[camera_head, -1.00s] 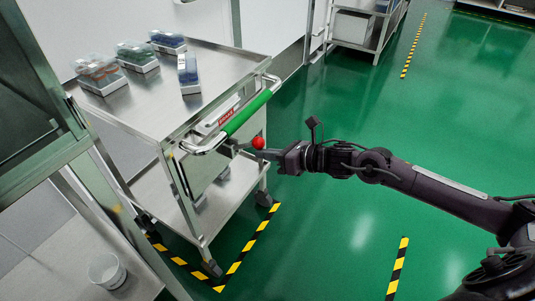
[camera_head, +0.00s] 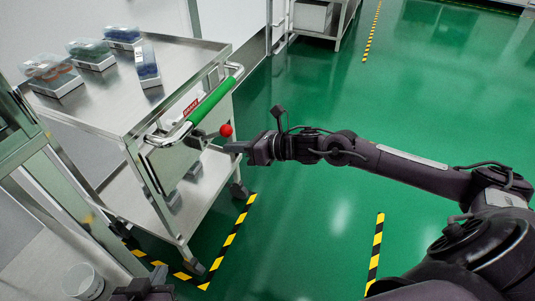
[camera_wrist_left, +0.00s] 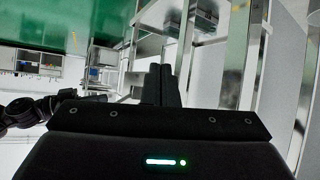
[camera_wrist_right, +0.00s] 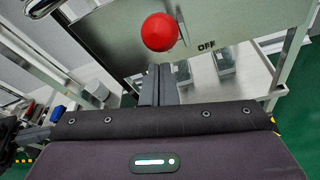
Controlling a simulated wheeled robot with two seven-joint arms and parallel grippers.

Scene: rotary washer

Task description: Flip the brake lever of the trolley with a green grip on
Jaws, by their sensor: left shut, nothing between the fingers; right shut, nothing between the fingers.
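The trolley (camera_head: 190,62) with the green grip (camera_head: 213,100) stands at the left of the head view. Its brake lever ends in a red ball knob (camera_head: 226,130) below the handle. My left gripper (camera_wrist_left: 165,85) is shut and empty, low at the left of the head view.
Clear boxes of parts (camera_head: 90,52) sit on the trolley's top. A metal frame (camera_head: 30,150) and a white bucket (camera_head: 83,282) are at the left. Striped floor tape (camera_head: 232,235) borders the trolley. The green floor to the right is open.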

